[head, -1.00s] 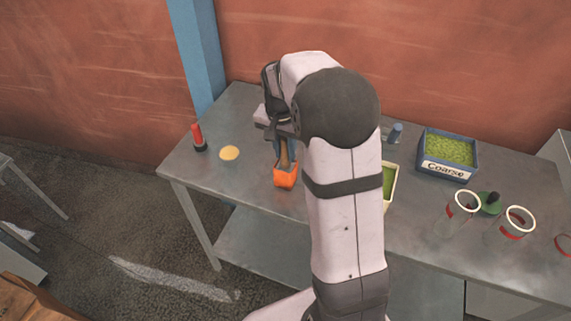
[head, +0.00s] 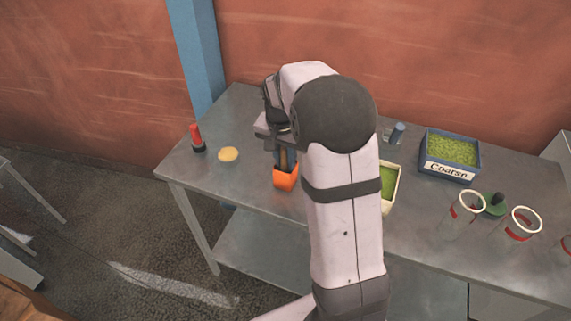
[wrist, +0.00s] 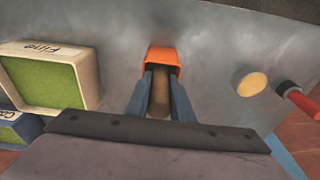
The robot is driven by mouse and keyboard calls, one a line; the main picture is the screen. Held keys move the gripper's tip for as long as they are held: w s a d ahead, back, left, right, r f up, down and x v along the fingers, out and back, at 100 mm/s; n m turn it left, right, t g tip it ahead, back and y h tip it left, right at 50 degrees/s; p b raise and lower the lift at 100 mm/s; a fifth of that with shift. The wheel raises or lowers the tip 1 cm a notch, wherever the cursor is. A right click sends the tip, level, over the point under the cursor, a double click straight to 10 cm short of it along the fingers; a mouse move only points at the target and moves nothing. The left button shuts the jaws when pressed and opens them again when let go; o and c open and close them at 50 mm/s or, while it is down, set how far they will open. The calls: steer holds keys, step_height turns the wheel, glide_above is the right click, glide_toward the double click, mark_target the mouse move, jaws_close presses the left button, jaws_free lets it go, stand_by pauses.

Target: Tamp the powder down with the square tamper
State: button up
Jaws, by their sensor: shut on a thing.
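My gripper (wrist: 160,92) points down with its blue fingers on either side of the brown handle of an orange scoop-like tool (wrist: 163,58). It is shut on that handle. The orange tool also shows in the head view (head: 285,179), at the table's front edge side; whether it touches the table is unclear. A blue-handled piece (head: 397,131) on a grey, squarish base stands at the back, right of my arm; it may be the square tamper. Green powder fills the blue box marked Coarse (head: 447,171) and the pale box marked Fine (wrist: 87,67).
A red-handled tool (head: 197,138) with a dark base and a round yellowish disc (head: 229,154) are at the left. Clear jars with white rims (head: 521,223) and a green disc with a dark knob (head: 494,204) are at the right. My arm hides part of the middle.

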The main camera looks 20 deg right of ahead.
steer(key=shift+r, duration=0.15)
steer(key=shift+r+p, duration=2.15)
steer(key=shift+r, duration=0.25)
steer(key=shift+f, duration=0.15)
steer(key=shift+f+b, duration=1.7)
steer(key=shift+f, duration=0.75)
steer(key=shift+r, duration=0.15)
steer(key=shift+r+p, duration=2.1)
steer(key=shift+r, duration=0.35)
steer(key=shift+f, duration=0.1)
steer(key=shift+f+b, duration=1.7)
steer(key=shift+f, duration=0.8)
